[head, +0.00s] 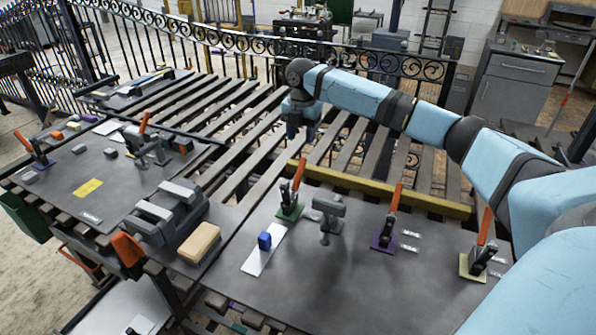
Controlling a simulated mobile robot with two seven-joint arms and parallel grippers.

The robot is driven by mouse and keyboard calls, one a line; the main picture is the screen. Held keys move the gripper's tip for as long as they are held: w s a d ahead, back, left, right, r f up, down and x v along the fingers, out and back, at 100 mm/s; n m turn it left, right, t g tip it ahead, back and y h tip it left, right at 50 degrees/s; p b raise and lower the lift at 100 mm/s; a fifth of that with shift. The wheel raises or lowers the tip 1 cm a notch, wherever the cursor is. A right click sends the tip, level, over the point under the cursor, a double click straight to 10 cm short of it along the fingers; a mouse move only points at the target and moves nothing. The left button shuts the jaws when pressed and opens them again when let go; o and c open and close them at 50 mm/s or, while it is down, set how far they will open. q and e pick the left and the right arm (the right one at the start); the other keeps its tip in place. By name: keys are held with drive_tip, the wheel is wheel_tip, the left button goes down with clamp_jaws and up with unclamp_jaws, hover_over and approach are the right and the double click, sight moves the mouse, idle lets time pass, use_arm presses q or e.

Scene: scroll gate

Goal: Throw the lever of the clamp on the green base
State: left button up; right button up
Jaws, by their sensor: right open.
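My left gripper is not in view.
A clamp on a purple base (383,241) and one on a yellow base (477,266) stand to the right, levers up. A grey C-clamp (328,212) stands close beside the green-base clamp. A blue block (264,241) is to its left. A yellow beam (375,187) runs behind.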

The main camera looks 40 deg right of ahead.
sight(301, 165)
wheel_tip(301, 165, down, 12)
drive_tip(key=shift+f, duration=0.1)
idle(0.4)
clamp_jaws()
